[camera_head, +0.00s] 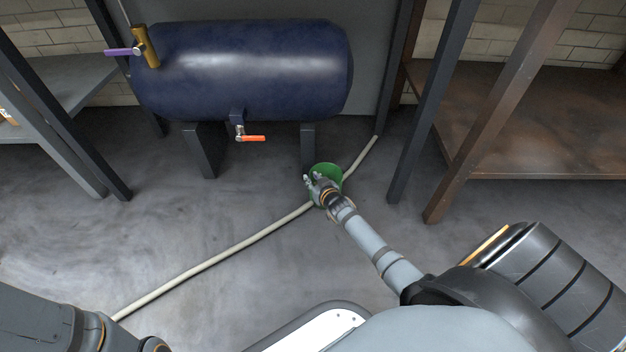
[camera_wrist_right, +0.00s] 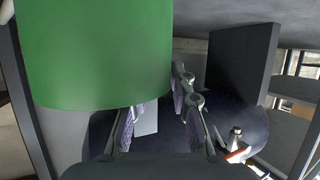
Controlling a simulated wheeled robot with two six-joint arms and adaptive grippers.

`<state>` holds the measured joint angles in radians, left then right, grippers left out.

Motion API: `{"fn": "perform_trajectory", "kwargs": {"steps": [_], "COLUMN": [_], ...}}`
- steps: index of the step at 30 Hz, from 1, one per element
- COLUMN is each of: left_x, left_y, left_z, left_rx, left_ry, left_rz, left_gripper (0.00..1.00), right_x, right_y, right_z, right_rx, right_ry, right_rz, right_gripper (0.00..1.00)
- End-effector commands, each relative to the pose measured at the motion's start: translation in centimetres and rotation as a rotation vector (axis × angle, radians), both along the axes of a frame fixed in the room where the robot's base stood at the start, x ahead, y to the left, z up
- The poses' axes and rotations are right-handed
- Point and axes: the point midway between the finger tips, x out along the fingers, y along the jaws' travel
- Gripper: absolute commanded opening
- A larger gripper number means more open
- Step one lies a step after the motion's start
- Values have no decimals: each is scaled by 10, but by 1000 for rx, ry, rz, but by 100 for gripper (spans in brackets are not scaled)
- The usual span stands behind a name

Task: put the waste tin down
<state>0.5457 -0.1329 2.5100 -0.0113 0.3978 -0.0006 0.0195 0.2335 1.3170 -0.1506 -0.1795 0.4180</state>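The waste tin (camera_head: 330,170) is green and round. It is in the middle of the head view, in front of the blue tank's right leg. It fills the upper left of the right wrist view (camera_wrist_right: 95,50), and its far end is cut off there. My right gripper (camera_head: 316,183) is at the tin's near left side. In the wrist view its fingers (camera_wrist_right: 160,100) seem shut on the tin's wall at the rim, one fingertip hidden behind the green wall. I cannot tell whether the tin touches the floor. My left arm shows at the lower left, its gripper out of view.
A dark blue tank (camera_head: 245,70) on legs has a drain valve with an orange handle (camera_head: 251,138). A pale hose (camera_head: 220,258) crosses the floor and passes by the tin. A rusty shelf (camera_head: 540,130) stands at right. The floor left of the hose is clear.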

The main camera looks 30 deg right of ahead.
Motion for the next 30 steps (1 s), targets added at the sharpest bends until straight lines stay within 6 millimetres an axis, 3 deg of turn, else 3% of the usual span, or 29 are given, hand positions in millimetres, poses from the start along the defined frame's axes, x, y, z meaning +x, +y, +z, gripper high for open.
{"fn": "perform_trajectory", "kwargs": {"steps": [13, 17, 24, 30], "left_x": [0, 0, 0, 0], "left_y": [0, 0, 0, 0], "left_z": [0, 0, 0, 0], "left_rx": [0, 0, 0, 0], "left_ry": [0, 0, 0, 0], "left_rz": [0, 0, 0, 0], "left_gripper": [40, 40, 40, 40], "right_x": [-7, -28, -80, -106], "right_y": [0, 3, 10, 14], "right_z": [0, 8, 31, 43], "right_rx": [0, -1, -2, -1], "right_ry": [6, 5, 5, 3], "right_rz": [-1, 1, 1, 0], "right_gripper": [36, 36, 36, 36]}}
